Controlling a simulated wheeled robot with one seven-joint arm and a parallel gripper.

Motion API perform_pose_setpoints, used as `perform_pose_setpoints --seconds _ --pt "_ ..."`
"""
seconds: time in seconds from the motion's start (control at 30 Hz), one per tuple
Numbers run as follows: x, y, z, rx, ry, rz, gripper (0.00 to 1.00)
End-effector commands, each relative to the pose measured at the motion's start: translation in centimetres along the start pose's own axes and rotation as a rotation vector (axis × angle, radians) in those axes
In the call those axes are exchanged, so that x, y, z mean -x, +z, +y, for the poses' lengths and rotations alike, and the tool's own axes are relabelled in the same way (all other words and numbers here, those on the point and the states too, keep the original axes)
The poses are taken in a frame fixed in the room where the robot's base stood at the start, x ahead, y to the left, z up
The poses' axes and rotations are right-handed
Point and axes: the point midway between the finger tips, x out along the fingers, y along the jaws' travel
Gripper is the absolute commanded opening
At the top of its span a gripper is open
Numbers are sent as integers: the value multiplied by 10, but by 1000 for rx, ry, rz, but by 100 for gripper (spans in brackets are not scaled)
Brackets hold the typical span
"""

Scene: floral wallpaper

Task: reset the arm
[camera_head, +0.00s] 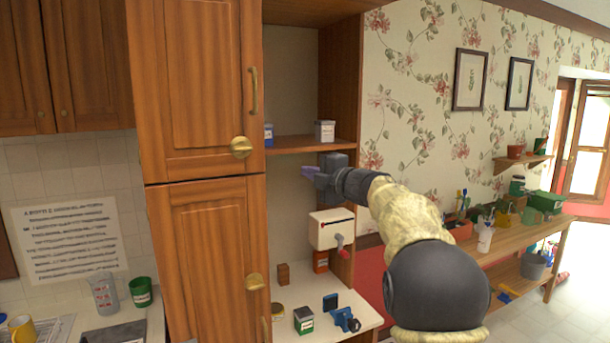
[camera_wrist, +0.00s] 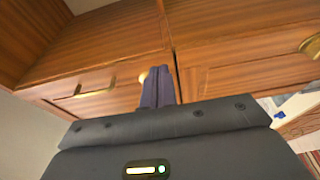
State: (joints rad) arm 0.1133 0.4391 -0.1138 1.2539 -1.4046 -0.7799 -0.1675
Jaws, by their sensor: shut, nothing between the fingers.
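My arm reaches from the lower right of the head view toward the open shelf bay of the wooden cabinet. My gripper (camera_head: 307,172) is at its end, in front of the bay, below the upper shelf and above the white wall-mounted device. Its purple fingers point left toward the cabinet doors. In the wrist view the two fingers (camera_wrist: 157,87) lie together, shut with nothing between them. Wooden cabinet fronts fill the view beyond them. No contact with the cabinet shows.
The upper cabinet door (camera_head: 195,85) and lower door (camera_head: 205,255) stand left of my gripper. The shelf (camera_head: 300,147) above holds small boxes. Below are a white device (camera_head: 330,230) with a red handle and a counter (camera_head: 350,306) with several small items. A wooden bench (camera_head: 515,235) stands at right.

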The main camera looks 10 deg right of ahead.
Motion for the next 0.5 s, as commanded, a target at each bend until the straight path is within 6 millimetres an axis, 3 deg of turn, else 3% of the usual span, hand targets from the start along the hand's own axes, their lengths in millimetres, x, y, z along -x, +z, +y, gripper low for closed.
perform_pose_setpoints --seconds 0.27,0.37,0.5 --pt "2 2 -5 -61 6 -36 0" --pt "8 6 -18 -175 9 -106 0" --pt "27 12 -55 -413 -6 -264 0"
